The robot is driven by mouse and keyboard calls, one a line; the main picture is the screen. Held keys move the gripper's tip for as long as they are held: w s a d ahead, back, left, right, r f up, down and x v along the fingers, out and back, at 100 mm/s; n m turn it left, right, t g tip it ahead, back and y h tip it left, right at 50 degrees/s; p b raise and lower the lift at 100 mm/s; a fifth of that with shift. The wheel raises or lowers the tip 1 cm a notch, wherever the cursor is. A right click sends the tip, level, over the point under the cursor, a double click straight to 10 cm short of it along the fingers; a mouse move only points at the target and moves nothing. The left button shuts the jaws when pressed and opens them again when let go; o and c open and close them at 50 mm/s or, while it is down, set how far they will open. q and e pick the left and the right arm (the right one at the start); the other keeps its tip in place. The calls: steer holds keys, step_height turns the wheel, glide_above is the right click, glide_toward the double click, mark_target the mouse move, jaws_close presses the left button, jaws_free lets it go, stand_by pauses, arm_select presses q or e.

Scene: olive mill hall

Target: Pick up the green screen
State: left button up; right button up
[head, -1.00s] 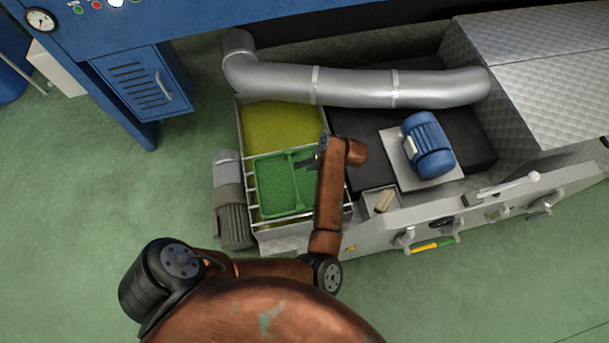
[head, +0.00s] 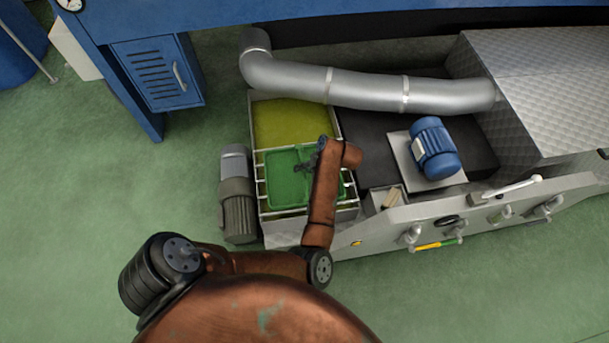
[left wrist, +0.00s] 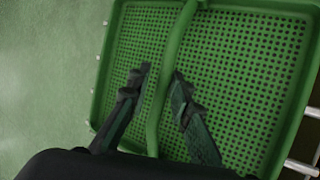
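The green screen (head: 289,192) is a shallow perforated tray with a raised rim and a bar across its middle. It lies on metal rods over the open tank at the machine's left end. In the left wrist view the screen (left wrist: 245,75) fills most of the picture. My left gripper (head: 304,168) is over the screen. In the left wrist view its fingers (left wrist: 161,76) stand apart on either side of the middle bar, with a narrow gap showing. My forearm covers part of the screen's right side. My right gripper is not in view.
Yellow-green paste (head: 290,122) fills the tank behind the screen. A silver pipe (head: 370,92) crosses behind it. A grey motor (head: 238,207) stands left of the tank, and a blue motor (head: 434,148) sits to the right.

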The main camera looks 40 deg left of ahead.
arm_select(q)
steer(key=shift+w+f, duration=0.3)
steer(key=shift+f, duration=0.15)
steer(key=shift+c, duration=1.5)
jaws_close()
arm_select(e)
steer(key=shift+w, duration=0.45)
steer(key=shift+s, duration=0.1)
